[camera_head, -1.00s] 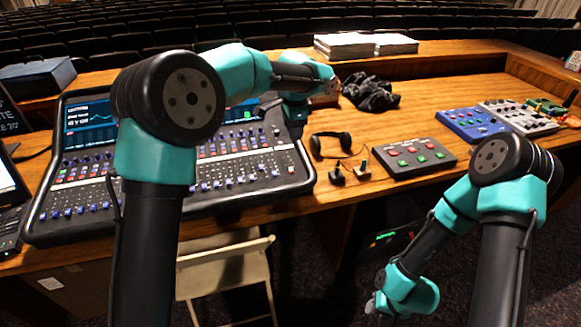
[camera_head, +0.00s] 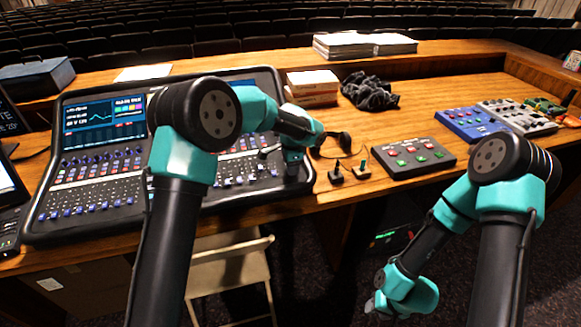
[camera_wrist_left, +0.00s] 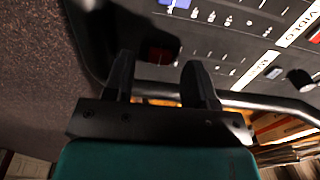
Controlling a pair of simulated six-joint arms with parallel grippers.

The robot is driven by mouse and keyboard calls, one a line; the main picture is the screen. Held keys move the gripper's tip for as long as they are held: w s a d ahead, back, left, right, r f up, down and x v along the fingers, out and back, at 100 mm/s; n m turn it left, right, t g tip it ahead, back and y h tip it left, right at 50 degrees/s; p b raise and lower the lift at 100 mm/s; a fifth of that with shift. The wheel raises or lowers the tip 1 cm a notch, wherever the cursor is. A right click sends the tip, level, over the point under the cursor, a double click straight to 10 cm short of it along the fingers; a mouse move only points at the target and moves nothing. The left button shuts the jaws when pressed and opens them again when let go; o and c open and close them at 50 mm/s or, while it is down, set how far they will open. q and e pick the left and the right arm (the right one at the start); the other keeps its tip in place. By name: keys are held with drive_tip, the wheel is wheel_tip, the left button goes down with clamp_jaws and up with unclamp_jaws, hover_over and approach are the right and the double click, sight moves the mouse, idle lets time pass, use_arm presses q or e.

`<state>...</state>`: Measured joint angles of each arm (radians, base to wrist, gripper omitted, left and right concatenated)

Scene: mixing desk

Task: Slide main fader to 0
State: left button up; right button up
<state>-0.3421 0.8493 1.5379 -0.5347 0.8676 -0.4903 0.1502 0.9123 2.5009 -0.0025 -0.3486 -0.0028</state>
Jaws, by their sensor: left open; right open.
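The mixing console (camera_head: 95,190) lies on the desk at the left, with rows of blue and pale fader caps. My left gripper (camera_head: 292,172) is at the console's near right corner, pointing down; its arm hides part of the console. In the left wrist view my left gripper (camera_wrist_left: 157,72) is open, and a dark red cap (camera_wrist_left: 160,52), apparently the main fader, shows in shadow between and just past the fingertips. I cannot tell whether they touch it. My right gripper (camera_head: 374,303) hangs low in front of the desk, away from the console, and looks empty.
Headphones (camera_head: 335,142), two small joysticks (camera_head: 362,172) and a grey button box (camera_head: 414,157) lie right of the console. A blue box (camera_head: 470,123) and books (camera_head: 312,86) sit farther back. A folding chair (camera_head: 232,268) stands in front.

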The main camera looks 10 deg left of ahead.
use_arm(q)
drive_tip(key=shift+f, duration=0.65)
drive_tip(key=shift+c, duration=0.5)
clamp_jaws()
